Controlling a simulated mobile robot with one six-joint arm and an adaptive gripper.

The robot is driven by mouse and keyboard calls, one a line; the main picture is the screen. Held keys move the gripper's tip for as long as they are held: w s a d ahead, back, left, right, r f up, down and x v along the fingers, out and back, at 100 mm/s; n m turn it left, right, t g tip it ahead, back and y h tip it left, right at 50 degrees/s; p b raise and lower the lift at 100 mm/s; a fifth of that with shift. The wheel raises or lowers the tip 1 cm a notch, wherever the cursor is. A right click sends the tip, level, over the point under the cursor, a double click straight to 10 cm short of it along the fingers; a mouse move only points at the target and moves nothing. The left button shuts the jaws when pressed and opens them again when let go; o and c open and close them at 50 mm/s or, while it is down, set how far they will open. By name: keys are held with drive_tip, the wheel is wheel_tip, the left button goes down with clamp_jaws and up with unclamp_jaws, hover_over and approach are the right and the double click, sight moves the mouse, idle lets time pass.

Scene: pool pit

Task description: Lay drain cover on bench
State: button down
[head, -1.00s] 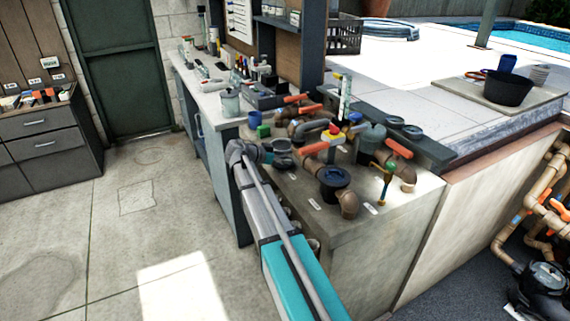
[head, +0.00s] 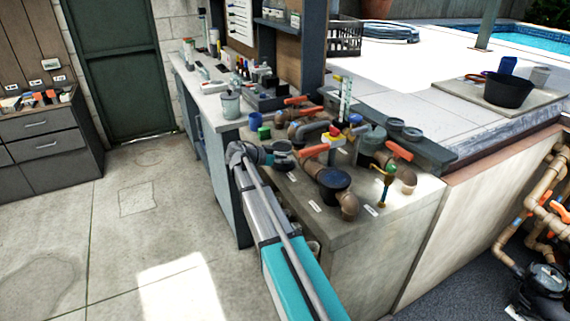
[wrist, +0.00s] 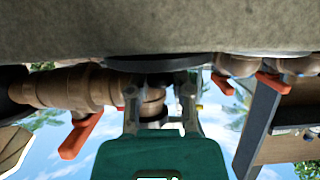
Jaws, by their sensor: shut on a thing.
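The drain cover (wrist: 190,64) shows in the wrist view as a thin dark disc, seen nearly edge-on. My gripper (wrist: 160,88) is shut on it, and the fingers hide part of it. The cover lies close to the grey concrete bench top (wrist: 160,25), which fills the top of this upside-down view. I cannot tell whether they touch. In the head view, my gripper (head: 280,152) is over the left edge of the bench (head: 390,215), with a dark round shape, likely the cover (head: 284,163), at its fingers.
Close right of the gripper stand brown pipes with a dark round lid (head: 334,179). Orange-handled valves (head: 398,150) and a brass tap (head: 385,178) stand farther right. A green and blue block (head: 259,128) and a grey cup (head: 230,104) are behind the gripper.

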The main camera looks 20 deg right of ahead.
drive_tip(key=shift+r, duration=0.1)
drive_tip(key=shift+r+p, duration=0.65)
drive_tip(key=shift+p, duration=0.15)
drive_tip(key=shift+a, duration=0.3)
drive_tip(key=a, duration=1.7)
drive_tip(key=shift+s+a, duration=0.2)
drive_tip(key=shift+s, duration=0.1)
wheel_tip(320, 180, up, 8)
drive_tip(key=p, duration=0.8)
drive_tip(key=shift+r, duration=0.2)
